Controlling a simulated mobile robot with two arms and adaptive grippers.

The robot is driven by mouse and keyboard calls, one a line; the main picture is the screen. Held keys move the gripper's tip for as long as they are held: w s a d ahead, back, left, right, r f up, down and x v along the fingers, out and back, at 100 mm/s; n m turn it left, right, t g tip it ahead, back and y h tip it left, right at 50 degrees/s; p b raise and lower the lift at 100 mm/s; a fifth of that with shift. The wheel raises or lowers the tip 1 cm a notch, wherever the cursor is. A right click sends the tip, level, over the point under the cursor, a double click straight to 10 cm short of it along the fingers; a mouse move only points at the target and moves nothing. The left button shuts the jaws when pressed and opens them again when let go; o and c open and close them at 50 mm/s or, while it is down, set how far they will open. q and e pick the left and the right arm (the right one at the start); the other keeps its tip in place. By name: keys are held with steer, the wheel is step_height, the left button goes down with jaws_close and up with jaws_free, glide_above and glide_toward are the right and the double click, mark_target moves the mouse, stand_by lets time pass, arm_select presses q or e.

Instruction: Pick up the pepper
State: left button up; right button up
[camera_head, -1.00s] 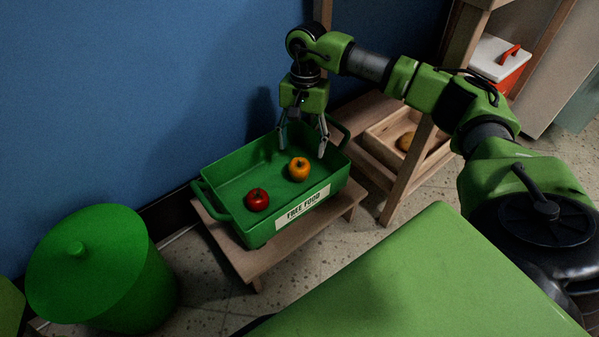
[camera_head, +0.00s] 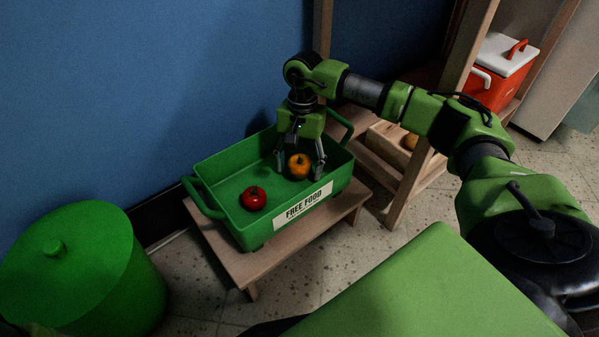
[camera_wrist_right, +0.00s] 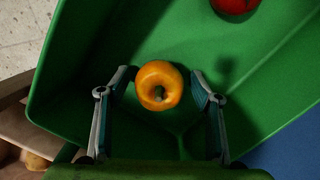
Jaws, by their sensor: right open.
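An orange-yellow pepper (camera_head: 299,166) lies in the right part of a green crate (camera_head: 225,165) labelled "FREE FOOD". My right gripper (camera_head: 299,172) is open and points down into the crate, with its fingers on either side of the pepper. In the right wrist view the pepper (camera_wrist_right: 159,86) sits between the spread fingertips of my right gripper (camera_wrist_right: 161,84), with a narrow gap showing on each side. My left gripper is not in view.
A red fruit or vegetable (camera_head: 253,198) lies in the crate, left of the pepper. The crate stands on a low wooden bench (camera_head: 262,262). A green lidded bin (camera_head: 75,265) is at left, and a wooden shelf with a red-and-white cooler (camera_head: 501,72) is at right.

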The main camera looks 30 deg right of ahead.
steer(key=shift+r, duration=0.1)
steer(key=c, duration=1.2)
steer(key=shift+o, duration=0.2)
